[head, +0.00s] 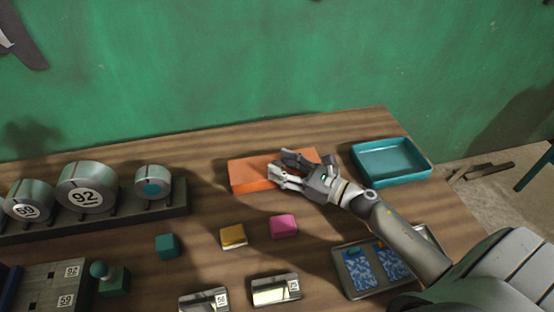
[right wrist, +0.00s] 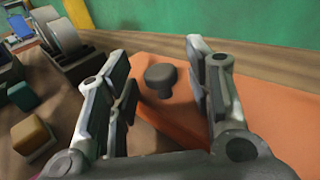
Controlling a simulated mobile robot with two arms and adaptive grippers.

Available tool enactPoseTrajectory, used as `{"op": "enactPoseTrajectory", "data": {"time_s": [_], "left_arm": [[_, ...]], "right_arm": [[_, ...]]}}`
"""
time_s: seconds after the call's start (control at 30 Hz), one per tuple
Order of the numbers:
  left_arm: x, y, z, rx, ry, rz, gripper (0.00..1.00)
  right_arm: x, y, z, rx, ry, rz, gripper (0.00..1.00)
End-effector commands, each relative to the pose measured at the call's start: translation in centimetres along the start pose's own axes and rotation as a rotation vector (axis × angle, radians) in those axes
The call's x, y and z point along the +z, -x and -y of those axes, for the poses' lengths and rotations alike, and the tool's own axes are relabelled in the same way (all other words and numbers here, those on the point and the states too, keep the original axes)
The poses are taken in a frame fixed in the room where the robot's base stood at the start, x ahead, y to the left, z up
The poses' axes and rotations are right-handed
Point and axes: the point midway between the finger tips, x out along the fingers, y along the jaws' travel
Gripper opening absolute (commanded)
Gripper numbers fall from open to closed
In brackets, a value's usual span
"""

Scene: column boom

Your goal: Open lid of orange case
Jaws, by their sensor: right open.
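The orange case (head: 250,174) lies on the wooden table near its back edge, with its lid closed as far as I can see. A dark round knob (right wrist: 160,82) stands on its orange top (right wrist: 270,112) in the right wrist view. My right gripper (head: 279,166) is over the case in the head view, hiding part of its top and the knob. In the right wrist view my right gripper (right wrist: 165,85) is open, with a finger on each side of the knob. I see no clear contact with it. My left gripper is not in view.
A teal tray (head: 424,172) stands right of the case. A pink block (head: 284,227), a yellow block (head: 233,236) and a teal block (head: 167,246) lie in front. A rack with numbered cylinders (head: 86,187) stands left. A compartment tray (head: 344,285) is under my right arm.

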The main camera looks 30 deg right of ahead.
Motion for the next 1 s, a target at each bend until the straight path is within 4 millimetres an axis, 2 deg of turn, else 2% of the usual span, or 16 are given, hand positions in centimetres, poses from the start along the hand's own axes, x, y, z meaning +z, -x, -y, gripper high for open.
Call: {"op": "enactPoseTrajectory", "data": {"time_s": [0.2, 0.53, 0.9, 1.0], "left_arm": [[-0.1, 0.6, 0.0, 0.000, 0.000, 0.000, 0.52], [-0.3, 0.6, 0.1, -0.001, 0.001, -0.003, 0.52], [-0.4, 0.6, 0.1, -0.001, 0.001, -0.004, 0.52], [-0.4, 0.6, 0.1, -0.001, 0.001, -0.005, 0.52]], "right_arm": [[0.1, -1.8, 0.0, 0.000, 0.001, 0.000, 0.47], [-0.1, -2.0, 0.0, 0.000, 0.000, -0.001, 0.47], [-0.1, -2.0, 0.0, 0.000, 0.000, -0.001, 0.01], [-0.1, -2.0, 0.0, 0.000, 0.000, -0.001, 0.00]]}}
